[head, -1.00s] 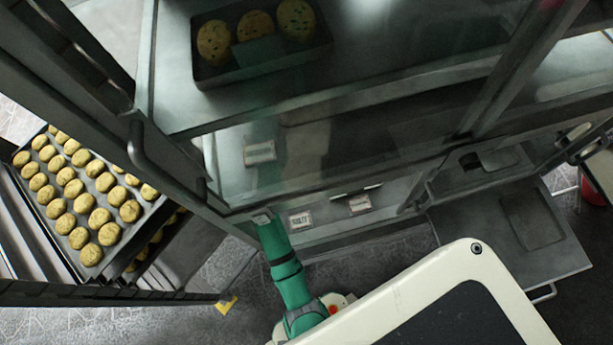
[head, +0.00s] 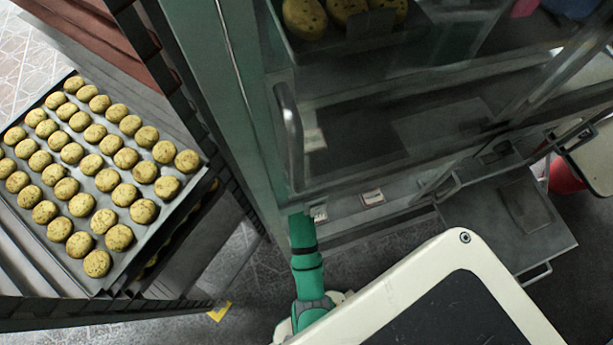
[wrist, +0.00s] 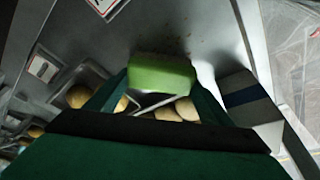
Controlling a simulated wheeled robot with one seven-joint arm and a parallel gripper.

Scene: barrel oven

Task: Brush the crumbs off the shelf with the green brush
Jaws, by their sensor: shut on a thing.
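The green brush (wrist: 162,75) is in the middle of the wrist view, its green block just past my gripper (wrist: 160,102). My gripper is shut on the brush; part of a pale handle shows between the dark green fingers. The grey metal shelf (wrist: 120,45) lies beyond the brush. Small brown crumbs (wrist: 180,38) are scattered on it just past the brush's far edge. I cannot tell whether the bristles touch the shelf. In the head view my green arm reaches up to the case, and my gripper and the brush are hidden.
A rack tray of cookies (head: 70,265) stands at the left in the head view. The glass-fronted case has a door handle (head: 291,135) close to my arm. Price cards (head: 372,198) sit low in the case. A grey flap (head: 520,225) sticks out at the right.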

